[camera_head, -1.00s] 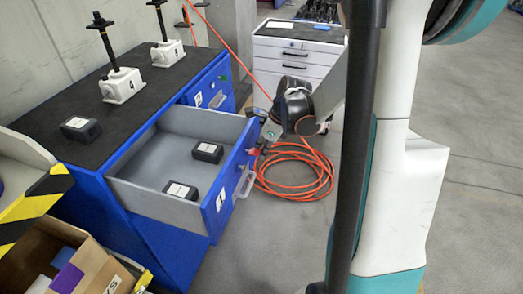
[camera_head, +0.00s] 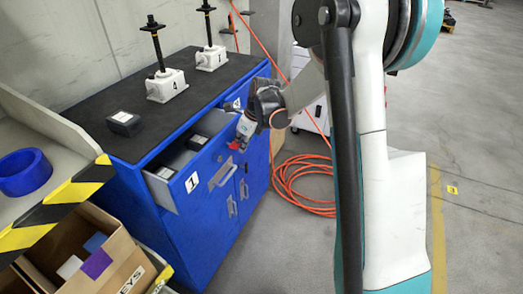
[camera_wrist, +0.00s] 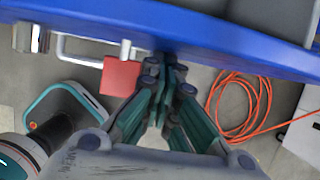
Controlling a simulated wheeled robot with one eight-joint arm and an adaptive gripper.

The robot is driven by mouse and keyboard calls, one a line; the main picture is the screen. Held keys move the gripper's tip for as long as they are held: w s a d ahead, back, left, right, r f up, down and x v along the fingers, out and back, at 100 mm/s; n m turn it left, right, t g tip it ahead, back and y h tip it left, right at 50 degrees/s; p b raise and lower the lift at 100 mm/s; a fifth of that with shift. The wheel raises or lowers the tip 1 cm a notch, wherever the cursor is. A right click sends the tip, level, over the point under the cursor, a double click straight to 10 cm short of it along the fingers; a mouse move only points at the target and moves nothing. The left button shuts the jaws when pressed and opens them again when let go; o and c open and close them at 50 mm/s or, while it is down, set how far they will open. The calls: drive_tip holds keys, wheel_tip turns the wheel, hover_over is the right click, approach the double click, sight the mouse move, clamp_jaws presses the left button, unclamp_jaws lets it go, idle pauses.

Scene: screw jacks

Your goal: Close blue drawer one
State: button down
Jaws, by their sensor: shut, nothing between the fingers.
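An orange hose (camera_head: 298,185) lies coiled on the floor. A cardboard box (camera_head: 120,258) and a striped-edged tray (camera_head: 75,190) are at left.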

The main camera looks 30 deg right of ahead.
drive_tip(key=w+a, duration=0.6)
drive_tip(key=w, duration=0.2)
drive_tip(key=shift+a+p, duration=0.15)
drive_tip(key=shift+p, duration=0.15)
drive_tip(key=shift+r, duration=0.1)
